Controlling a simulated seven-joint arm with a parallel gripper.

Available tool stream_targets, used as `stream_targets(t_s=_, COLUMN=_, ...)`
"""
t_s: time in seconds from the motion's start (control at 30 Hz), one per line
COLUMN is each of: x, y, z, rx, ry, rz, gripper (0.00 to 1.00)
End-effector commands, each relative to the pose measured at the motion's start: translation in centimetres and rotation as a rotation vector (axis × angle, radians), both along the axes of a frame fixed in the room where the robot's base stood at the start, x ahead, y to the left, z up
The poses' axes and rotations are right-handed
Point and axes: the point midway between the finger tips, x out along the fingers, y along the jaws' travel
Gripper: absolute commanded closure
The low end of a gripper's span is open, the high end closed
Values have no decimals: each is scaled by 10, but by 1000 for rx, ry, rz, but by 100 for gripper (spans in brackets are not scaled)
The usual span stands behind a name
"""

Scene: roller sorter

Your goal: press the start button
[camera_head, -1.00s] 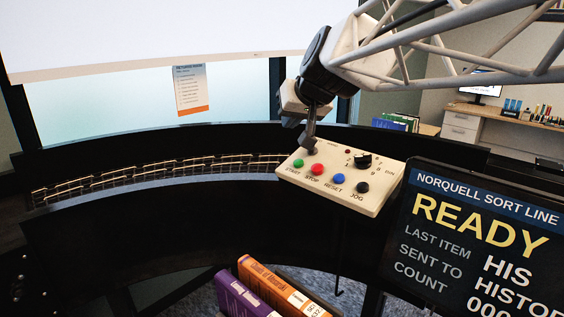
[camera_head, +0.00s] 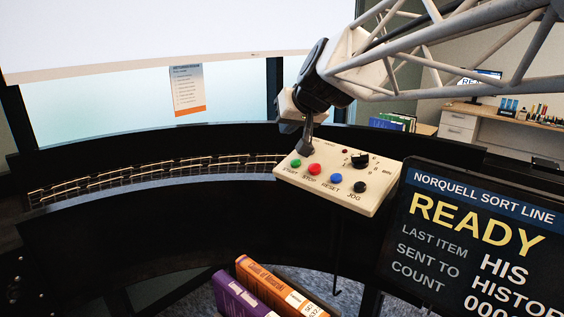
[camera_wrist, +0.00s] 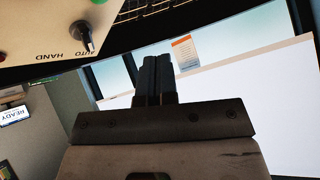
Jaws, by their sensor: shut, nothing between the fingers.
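The beige control panel (camera_head: 332,196) stands in front of the curved conveyor. Its green start button (camera_head: 296,163) is at the left end of a row with a red stop button (camera_head: 314,169), a blue reset button (camera_head: 336,178) and a black jog button (camera_head: 360,187). My gripper (camera_head: 304,150) is shut and empty, its tips just behind and slightly right of the green button; I cannot tell whether they touch the panel. In the wrist view, my shut fingers (camera_wrist: 155,65) show, and the panel (camera_wrist: 40,35) is at upper left with part of the green button at the edge.
A display (camera_head: 480,240) at right reads READY. The roller conveyor (camera_head: 150,175) curves away left behind a black wall. Purple (camera_head: 240,297) and orange (camera_head: 275,287) books lie at the bottom. A black rotary knob (camera_head: 360,160) sits on the panel's back right.

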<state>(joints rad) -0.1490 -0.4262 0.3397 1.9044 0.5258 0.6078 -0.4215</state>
Motion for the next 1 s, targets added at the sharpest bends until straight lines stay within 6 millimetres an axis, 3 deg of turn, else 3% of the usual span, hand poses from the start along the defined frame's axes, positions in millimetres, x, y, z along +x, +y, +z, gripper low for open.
stream_targets(t_s=0.5, x=13, y=-13, z=-48, rx=2, ry=0, rz=-2, gripper=100)
stream_targets(t_s=1.0, x=16, y=-16, z=-61, rx=0, ry=-1, rz=0, gripper=100)
